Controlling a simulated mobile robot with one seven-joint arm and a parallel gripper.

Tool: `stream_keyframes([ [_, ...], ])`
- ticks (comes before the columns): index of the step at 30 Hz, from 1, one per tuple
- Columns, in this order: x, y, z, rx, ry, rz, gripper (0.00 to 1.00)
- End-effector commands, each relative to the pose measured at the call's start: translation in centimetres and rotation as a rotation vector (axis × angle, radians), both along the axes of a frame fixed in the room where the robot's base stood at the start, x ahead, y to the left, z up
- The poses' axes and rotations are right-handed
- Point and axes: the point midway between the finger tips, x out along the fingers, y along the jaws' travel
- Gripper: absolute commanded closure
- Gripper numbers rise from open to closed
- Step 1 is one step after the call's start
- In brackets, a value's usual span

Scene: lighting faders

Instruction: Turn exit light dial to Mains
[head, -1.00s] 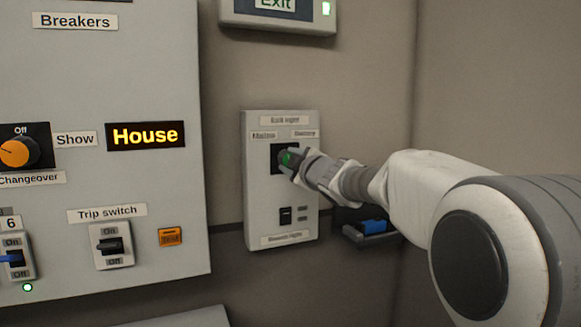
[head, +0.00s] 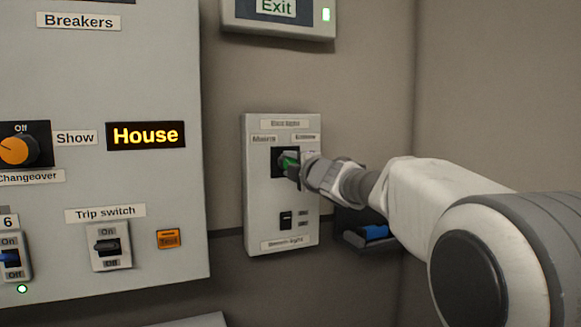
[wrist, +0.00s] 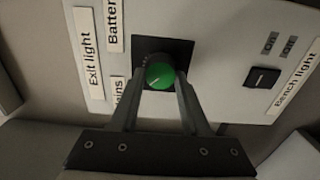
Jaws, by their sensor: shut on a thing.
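The exit light dial (wrist: 159,74) is a green knob on a black square plate, on a grey wall panel (head: 258,217). In the head view the green dial (head: 290,161) shows just left of my gripper. Labels on the panel read "Mains" on the left and "Battery" on the right; in the wrist view they are the Mains label (wrist: 119,92) and Battery label (wrist: 115,22). My gripper (wrist: 160,88) is shut on the dial, one finger on each side. It also shows in the head view (head: 296,163). The dial's pointer mark is not clear.
A bench light switch (wrist: 262,78) sits on the same panel, beside the dial. An exit sign (head: 278,12) hangs above. A large breaker board (head: 100,195) stands to the left. A dark box with a blue part (head: 372,233) is under my arm.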

Motion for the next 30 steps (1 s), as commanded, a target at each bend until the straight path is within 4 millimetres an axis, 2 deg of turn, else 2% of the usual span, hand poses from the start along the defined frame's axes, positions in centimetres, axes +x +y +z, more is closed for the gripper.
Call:
stream_keyframes([
  [10, 0.0, 0.0, 0.0, -0.006, -0.001, 0.000, 1.00],
  [11, 0.0, 0.0, 0.0, -0.006, -0.001, 0.000, 0.52],
  [15, 0.0, 0.0, 0.0, -0.005, -0.001, 0.000, 0.27],
  [16, 0.0, 0.0, 0.0, -0.005, -0.001, 0.000, 0.24],
  [25, -0.1, 0.0, 0.0, -0.004, -0.002, 0.000, 0.24],
  [30, -1.3, -0.6, 0.1, -0.004, -0.002, -0.001, 0.24],
])
